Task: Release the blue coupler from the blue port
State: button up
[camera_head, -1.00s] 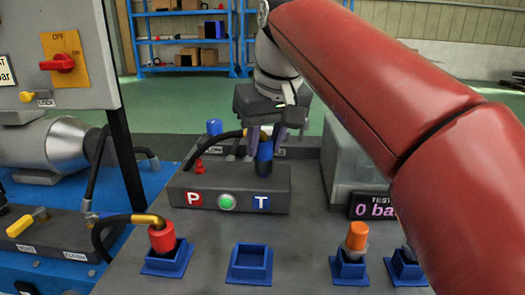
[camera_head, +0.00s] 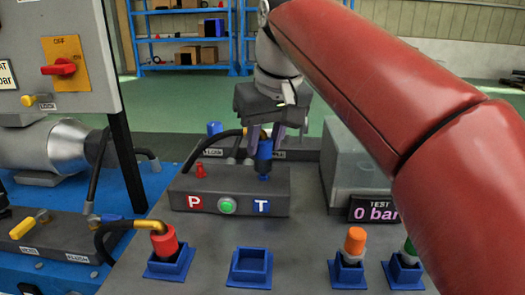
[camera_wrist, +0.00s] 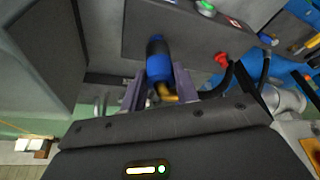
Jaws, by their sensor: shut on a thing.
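The blue coupler (camera_head: 264,152) is upright between the fingers of my gripper (camera_head: 266,141), which is shut on it. A narrower blue port (camera_head: 264,178) shows just below the coupler on top of the dark block, beside the T label. I cannot tell whether coupler and port still touch. In the wrist view, the coupler (camera_wrist: 158,62) has a dark middle band and lies between the fingers of my gripper (camera_wrist: 160,88). A yellow hose fitting (camera_wrist: 167,94) shows at its near end.
The dark block (camera_head: 180,188) carries P and T labels, a green button (camera_head: 227,206) and a red port (camera_head: 200,170). In front are an empty blue holder (camera_head: 249,268), a red coupler (camera_head: 164,242), an orange one (camera_head: 355,240) and a green one (camera_head: 410,247). A display reads 0 bar (camera_head: 374,209).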

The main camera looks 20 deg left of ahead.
jog(key=shift+r+p, duration=0.8)
jog(key=shift+r, duration=1.2)
